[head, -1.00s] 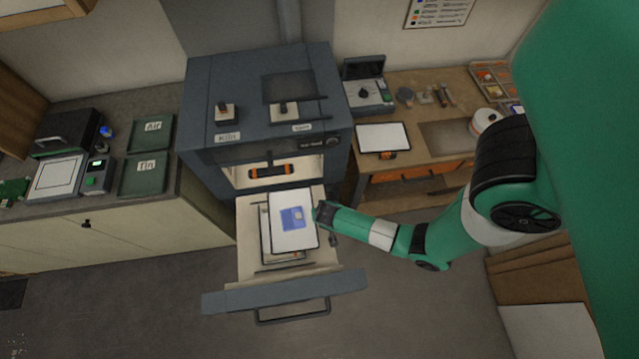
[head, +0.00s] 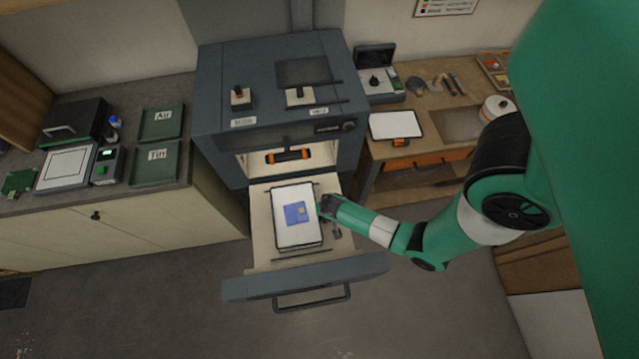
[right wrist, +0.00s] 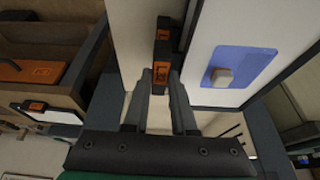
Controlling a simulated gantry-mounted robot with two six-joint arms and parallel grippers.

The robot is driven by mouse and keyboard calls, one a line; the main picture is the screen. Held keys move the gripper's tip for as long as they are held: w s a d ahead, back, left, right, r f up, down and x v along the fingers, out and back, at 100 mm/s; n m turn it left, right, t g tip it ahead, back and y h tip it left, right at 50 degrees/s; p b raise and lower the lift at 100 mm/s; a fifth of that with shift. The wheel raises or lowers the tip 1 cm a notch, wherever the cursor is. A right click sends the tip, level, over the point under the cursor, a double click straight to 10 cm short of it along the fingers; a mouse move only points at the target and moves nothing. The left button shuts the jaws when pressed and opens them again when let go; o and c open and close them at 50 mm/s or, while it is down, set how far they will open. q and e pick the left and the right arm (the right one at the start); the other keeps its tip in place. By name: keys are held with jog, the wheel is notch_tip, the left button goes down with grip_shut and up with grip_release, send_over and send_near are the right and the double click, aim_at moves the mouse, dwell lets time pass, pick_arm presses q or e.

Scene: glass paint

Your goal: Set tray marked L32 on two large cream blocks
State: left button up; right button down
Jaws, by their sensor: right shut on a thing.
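The white, dark-edged tray (head: 297,234) with a blue pane (head: 297,213) on it is over the open drawer (head: 262,225) of the kiln. In the right wrist view, the orange L32 label (right wrist: 161,73) is on the tray's dark handle, between my fingers. My right gripper (head: 326,204) is shut on this handle at the tray's right side, and it also shows in the right wrist view (right wrist: 161,85). The wrist view shows a small cream piece (right wrist: 222,77) on the blue pane (right wrist: 238,62). No large cream blocks can be made out; the tray hides the drawer floor beneath it. My left gripper is out of view.
The kiln (head: 280,90) stands open behind the drawer, with an orange-ended black bar (head: 288,156) at its mouth. The drawer front (head: 305,276) forms a raised edge nearer me. Another white tray (head: 395,125) lies on the right bench. Green trays (head: 156,165) are on the left counter.

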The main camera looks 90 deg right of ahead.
dwell(0.6)
jog(key=shift+p, duration=0.4)
jog(key=shift+f, duration=0.1)
jog(key=c, duration=0.6)
grip_release()
jog(key=shift+c, duration=0.2)
